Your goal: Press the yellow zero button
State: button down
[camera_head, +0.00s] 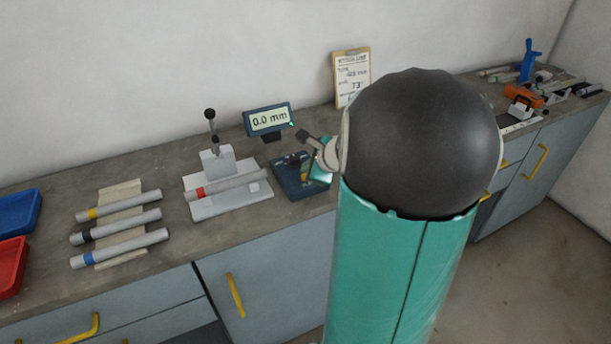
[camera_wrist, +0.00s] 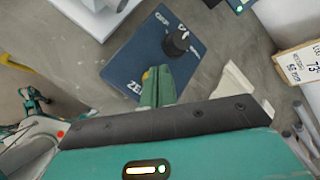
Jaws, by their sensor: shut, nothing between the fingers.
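The dark blue gauge base (camera_head: 288,186) stands on the bench below a display (camera_head: 269,120) that reads 0.0 mm. In the wrist view the blue base (camera_wrist: 138,52) shows white lettering, partly covered, and a black knob (camera_wrist: 177,42). My gripper (camera_wrist: 157,78) is shut and empty, its green fingers over the base's near edge beside the letters "ZE". A small yellowish patch (camera_wrist: 146,75) shows at the fingertips; I cannot tell whether it is the zero button or whether they touch. In the head view my arm hides most of my gripper.
A grey block stand (camera_head: 217,161) holds a red-banded tube (camera_head: 228,186) left of the base. Several banded tubes lie farther left, near blue (camera_head: 19,212) and red (camera_head: 12,265) trays. A clipboard (camera_head: 351,75) leans on the wall behind.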

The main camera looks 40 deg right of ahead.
jog(key=shift+r, duration=0.15)
jog(key=shift+r, duration=2.5)
jog(key=s+a+r+n+g+y, duration=0.1)
jog(key=s+a+r+n, duration=0.1)
jog(key=a+n, duration=0.7)
jog(key=s+a+r+n+g+y, duration=0.1)
jog(key=s+a+r+n, duration=0.3)
jog(key=a, duration=0.9)
jog(key=s+a+f+n+g+h, duration=0.1)
jog(key=s+a+n, duration=0.8)
jog(key=n, duration=0.6)
jog(key=shift+s+g, duration=0.25)
jog(key=shift+g, duration=0.05)
